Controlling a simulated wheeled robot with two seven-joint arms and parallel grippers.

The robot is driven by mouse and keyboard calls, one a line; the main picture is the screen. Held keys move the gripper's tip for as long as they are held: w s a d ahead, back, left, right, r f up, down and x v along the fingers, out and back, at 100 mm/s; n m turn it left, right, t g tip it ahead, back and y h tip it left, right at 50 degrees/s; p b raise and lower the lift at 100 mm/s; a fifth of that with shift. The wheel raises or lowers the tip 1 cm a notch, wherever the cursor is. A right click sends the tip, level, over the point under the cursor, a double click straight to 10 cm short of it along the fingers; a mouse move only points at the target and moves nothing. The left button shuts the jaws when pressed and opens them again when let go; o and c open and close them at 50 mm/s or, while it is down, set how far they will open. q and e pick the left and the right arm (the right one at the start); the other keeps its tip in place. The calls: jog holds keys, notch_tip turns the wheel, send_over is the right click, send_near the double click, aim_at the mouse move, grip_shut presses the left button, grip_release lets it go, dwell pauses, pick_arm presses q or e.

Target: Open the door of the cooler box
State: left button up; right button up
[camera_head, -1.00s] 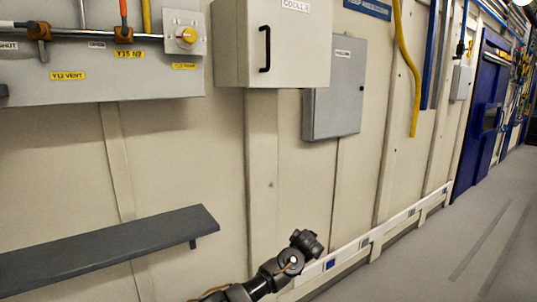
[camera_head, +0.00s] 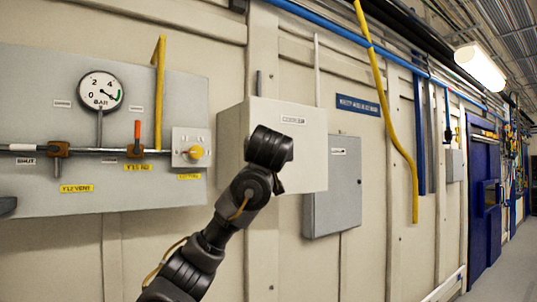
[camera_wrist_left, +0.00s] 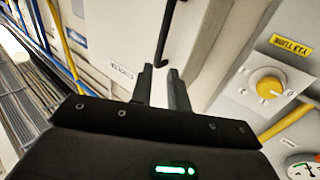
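The cooler box (camera_head: 308,160) is a cream wall box with a small label on its front. My left arm rises in front of it in the head view and hides its black handle. The wrist view shows the box's front (camera_wrist_left: 115,35) and the dark bar handle (camera_wrist_left: 165,30). My left gripper (camera_wrist_left: 161,72) is open and empty, its two fingers pointing at the box. The handle's near end appears between or just beyond the fingertips; I cannot tell whether they touch. The door looks shut. My right gripper is not in view.
A grey panel (camera_head: 60,125) with a gauge (camera_head: 100,92), pipes and a yellow knob (camera_head: 196,152) is left of the box. A grey wall box (camera_head: 335,195) is close on its right. A yellow hose (camera_head: 395,130) hangs farther right.

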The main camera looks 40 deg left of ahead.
pick_arm(q)
jog(key=p+x, duration=0.6)
jog(key=x, duration=0.4)
jog(key=shift+w+a+p, duration=0.15)
jog(key=shift+w+p, duration=0.05)
jog(key=shift+p, duration=0.2)
grip_shut()
